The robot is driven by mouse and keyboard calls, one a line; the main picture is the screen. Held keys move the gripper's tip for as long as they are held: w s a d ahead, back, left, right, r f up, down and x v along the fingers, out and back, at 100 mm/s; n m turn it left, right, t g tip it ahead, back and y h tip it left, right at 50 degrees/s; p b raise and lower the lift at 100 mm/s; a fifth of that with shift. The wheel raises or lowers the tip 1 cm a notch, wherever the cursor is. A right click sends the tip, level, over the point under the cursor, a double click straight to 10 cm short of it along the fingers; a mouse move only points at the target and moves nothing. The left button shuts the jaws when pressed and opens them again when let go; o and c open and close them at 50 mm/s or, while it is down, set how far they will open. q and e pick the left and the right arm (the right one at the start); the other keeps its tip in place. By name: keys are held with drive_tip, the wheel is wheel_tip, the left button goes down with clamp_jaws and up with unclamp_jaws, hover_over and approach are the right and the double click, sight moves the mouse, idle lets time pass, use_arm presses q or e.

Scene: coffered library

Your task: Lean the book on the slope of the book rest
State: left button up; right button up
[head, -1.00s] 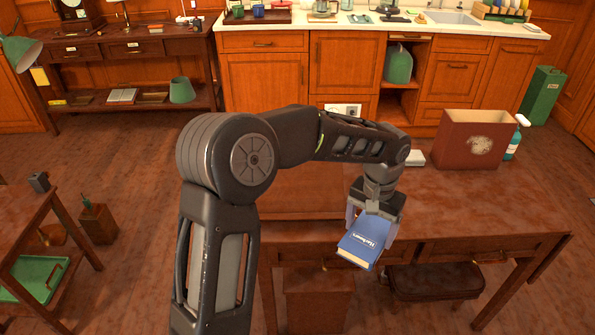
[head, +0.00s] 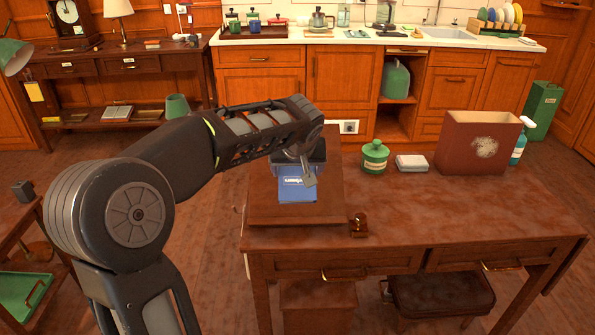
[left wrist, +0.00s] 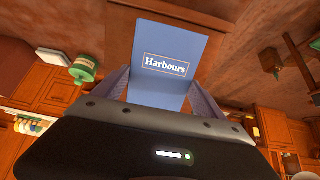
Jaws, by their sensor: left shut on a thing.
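The blue book (head: 297,190) is in my left gripper (head: 295,176), over the wooden book rest (head: 325,207) at the left end of the desk. In the left wrist view the book (left wrist: 170,45) shows its cover with the title "Harbours", and the fingers of my left gripper (left wrist: 160,88) are shut on its two sides. The book rest's sloping board shows around the book in the head view. I cannot tell whether the book touches the slope. The gripper and wrist hide the book's upper part in the head view. My right gripper is not in view.
Farther right on the desk (head: 430,215) are a green lidded jar (head: 375,157), a white block (head: 412,162), a brown box (head: 478,146) and a spray bottle (head: 520,142). The desk's front right is clear.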

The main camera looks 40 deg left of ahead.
use_arm(q)
drive_tip(key=shift+f, duration=0.1)
drive_tip(key=shift+b+x, duration=0.8)
drive_tip(key=shift+x, duration=2.3)
drive_tip(key=shift+b+x, duration=0.6)
drive_tip(key=shift+x, duration=0.55)
drive_tip(key=o, duration=1.6)
drive_tip(key=v, duration=0.8)
